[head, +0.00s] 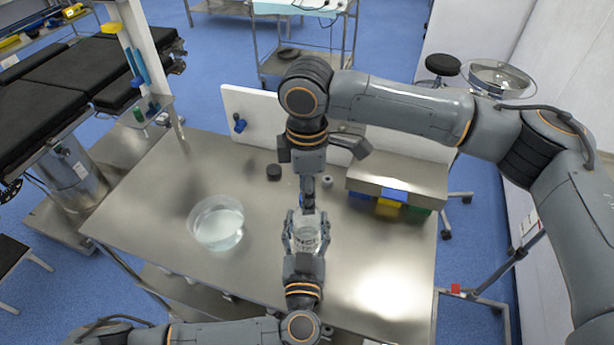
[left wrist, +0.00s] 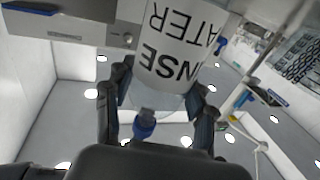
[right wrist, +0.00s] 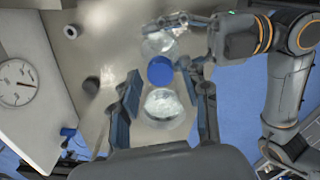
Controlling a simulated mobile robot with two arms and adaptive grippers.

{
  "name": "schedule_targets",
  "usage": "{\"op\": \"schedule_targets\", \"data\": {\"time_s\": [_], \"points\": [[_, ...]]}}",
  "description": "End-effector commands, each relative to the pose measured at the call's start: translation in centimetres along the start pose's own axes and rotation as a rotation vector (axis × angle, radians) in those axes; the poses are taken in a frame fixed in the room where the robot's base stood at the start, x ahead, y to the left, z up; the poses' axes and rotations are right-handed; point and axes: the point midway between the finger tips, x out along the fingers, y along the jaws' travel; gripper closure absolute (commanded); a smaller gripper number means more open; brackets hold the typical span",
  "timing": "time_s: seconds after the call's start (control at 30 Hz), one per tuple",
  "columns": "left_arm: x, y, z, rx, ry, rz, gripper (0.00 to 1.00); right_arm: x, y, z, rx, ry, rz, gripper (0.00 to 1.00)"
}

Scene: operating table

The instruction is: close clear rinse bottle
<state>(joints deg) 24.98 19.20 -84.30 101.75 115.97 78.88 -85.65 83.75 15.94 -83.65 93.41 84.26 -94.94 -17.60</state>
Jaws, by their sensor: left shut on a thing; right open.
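A clear bottle (head: 307,235) stands upright over the table's front half. Its white label shows upside down in the left wrist view (left wrist: 180,45). My left gripper (head: 305,228) is shut around the bottle from the front, a finger on each side. A blue cap (right wrist: 160,70) is at the bottle's top end and also shows in the left wrist view (left wrist: 145,123). I cannot tell whether it is seated on the neck. My right gripper (head: 308,205) points down above the bottle. Its fingers are open, with the cap between and beyond them in the right wrist view.
A clear basin of liquid (head: 217,225) stands left of the bottle. A black round piece (head: 274,172) and a grey ring (head: 327,168) lie behind it. A metal shelf with coloured bins (head: 390,207) is at right. The table's front right is clear.

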Motion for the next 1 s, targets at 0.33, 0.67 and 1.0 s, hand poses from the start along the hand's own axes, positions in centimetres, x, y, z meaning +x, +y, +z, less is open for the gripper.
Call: {"op": "schedule_targets", "data": {"time_s": [0.33,0.67,1.0], "points": [[0.0,0.0,0.03,0.0,-0.001,0.0,1.0,0.38,0.0,0.01,0.0,0.0,0.0,0.54],[-0.01,0.0,0.03,0.0,-0.001,0.0,1.0,0.36,0.0,0.0,0.005,0.0,0.0,1.0],[-0.01,0.0,0.03,0.0,-0.001,0.0,1.0,0.33,0.01,-0.01,0.006,0.0,0.001,0.47]]}}
